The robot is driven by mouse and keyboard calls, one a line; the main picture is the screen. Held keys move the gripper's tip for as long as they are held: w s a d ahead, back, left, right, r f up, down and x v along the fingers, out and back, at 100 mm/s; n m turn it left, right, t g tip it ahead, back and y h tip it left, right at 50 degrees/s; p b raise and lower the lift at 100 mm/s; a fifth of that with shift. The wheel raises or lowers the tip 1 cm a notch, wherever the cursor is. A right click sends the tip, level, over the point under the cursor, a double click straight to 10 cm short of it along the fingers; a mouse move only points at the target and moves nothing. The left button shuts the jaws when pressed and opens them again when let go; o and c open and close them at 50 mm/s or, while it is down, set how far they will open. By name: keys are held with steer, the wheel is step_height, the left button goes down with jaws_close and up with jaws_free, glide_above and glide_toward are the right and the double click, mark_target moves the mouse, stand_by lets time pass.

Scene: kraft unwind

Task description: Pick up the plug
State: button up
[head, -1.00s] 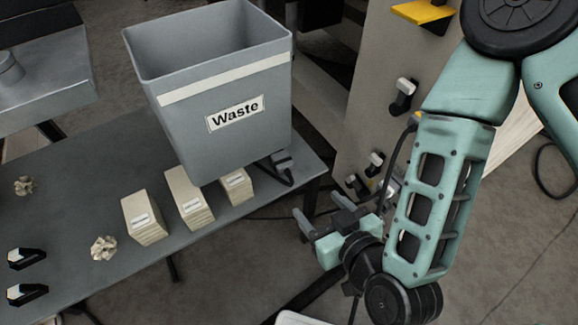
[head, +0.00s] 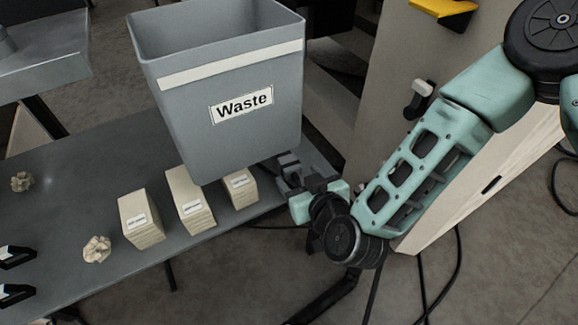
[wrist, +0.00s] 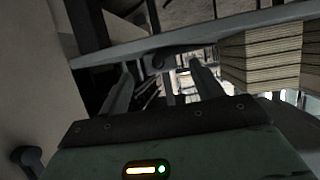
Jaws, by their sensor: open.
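The plug, a small dark piece, lies at the right end of the grey table beside the waste bin, largely hidden by my gripper in the head view. In the wrist view, a dark rounded piece that looks like the plug (wrist: 157,61) shows at the table edge, just beyond and between my fingertips. My gripper (head: 284,172) is at the table's right end, close to the plug. Its fingers are apart, with nothing clearly held between them in the wrist view (wrist: 161,70). Whether a finger touches the plug cannot be told.
The grey waste bin (head: 235,110) stands close above and left of my gripper. Labelled stacks, the nearest one (head: 241,188), stand along the table (head: 75,195). Crumpled balls (head: 96,249) lie farther left. A beige panel (head: 385,110) stands to the right.

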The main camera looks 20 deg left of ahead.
mark_target(294, 170)
steer(key=b+x, duration=0.1)
steer(key=x, duration=0.3)
steer(key=shift+a+r, duration=0.1)
steer(key=shift+r, duration=0.05)
steer(key=c, duration=1.2)
steer(key=shift+r, duration=0.15)
